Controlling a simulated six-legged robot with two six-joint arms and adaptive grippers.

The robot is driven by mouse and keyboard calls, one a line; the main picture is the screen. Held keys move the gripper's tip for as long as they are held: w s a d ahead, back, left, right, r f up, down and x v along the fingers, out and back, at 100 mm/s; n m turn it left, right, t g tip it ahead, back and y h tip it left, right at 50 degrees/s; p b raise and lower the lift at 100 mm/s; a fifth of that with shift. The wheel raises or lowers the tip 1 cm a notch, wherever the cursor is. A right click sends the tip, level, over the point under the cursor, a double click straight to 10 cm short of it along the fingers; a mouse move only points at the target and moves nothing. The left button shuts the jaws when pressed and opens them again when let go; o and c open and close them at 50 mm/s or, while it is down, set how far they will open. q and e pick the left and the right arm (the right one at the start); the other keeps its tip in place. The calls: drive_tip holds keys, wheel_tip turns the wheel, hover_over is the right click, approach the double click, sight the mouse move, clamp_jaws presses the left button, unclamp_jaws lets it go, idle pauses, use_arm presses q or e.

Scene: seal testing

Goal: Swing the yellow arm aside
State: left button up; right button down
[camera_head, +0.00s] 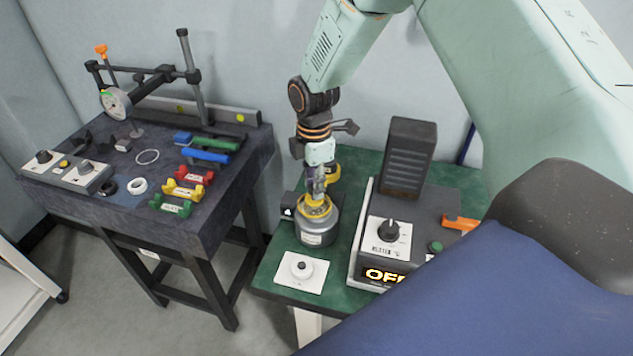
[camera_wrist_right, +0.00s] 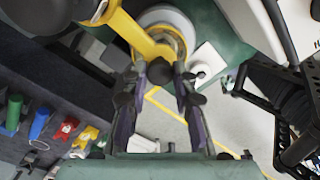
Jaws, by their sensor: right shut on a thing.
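The yellow arm (camera_wrist_right: 135,33) runs from a round post over the top of a grey cylinder (camera_head: 318,232) on the green bench. In the head view its yellow parts show at the cylinder's top and just behind it (camera_head: 333,172). My right gripper (camera_head: 316,195) reaches down from above and is shut on the yellow arm over the cylinder. In the wrist view the fingertips (camera_wrist_right: 166,72) are at the arm's end, which they partly hide. My left gripper does not show in the head view.
A black and grey control unit (camera_head: 390,232) with a dial and a lit display stands close right of the cylinder. A white button plate (camera_head: 302,272) lies in front. A dark table (camera_head: 225,185) with gauges and coloured parts stands left, across a gap.

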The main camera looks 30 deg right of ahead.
drive_tip(key=shift+w+a+r+m, duration=0.1)
drive_tip(key=shift+w+a+m, duration=0.2)
drive_tip(key=shift+w+m, duration=0.3)
drive_tip(key=w+m+b, duration=0.1)
drive_tip(key=w+m, duration=0.8)
drive_tip(key=m, duration=0.2)
drive_tip(key=shift+w+a, duration=0.25)
drive_tip(key=shift+w, duration=0.15)
drive_tip(key=shift+w+r, duration=0.1)
drive_tip(key=shift+r, duration=0.05)
drive_tip(key=c, duration=1.4)
unclamp_jaws()
drive_tip(key=shift+c, duration=0.2)
drive_tip(key=o, duration=0.4)
